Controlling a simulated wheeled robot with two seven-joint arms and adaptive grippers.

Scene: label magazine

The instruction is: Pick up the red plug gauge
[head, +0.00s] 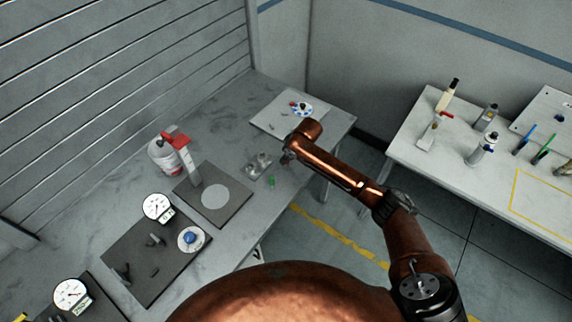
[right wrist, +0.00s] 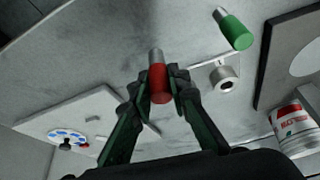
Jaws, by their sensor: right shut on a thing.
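The red plug gauge (right wrist: 158,83) has a red body and a grey metal end, and sits between the fingertips of my right gripper (right wrist: 160,85) in the right wrist view. The fingers touch it on both sides and are shut on it. In the head view my right gripper (head: 287,158) is over the grey bench near its right edge, and the red gauge cannot be made out there. I cannot tell whether the gauge is clear of the bench. My left gripper is in neither view.
A white board (head: 283,113) with a blue-and-white dial lies beyond. A dark plate (head: 233,205) with a press is to the left.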

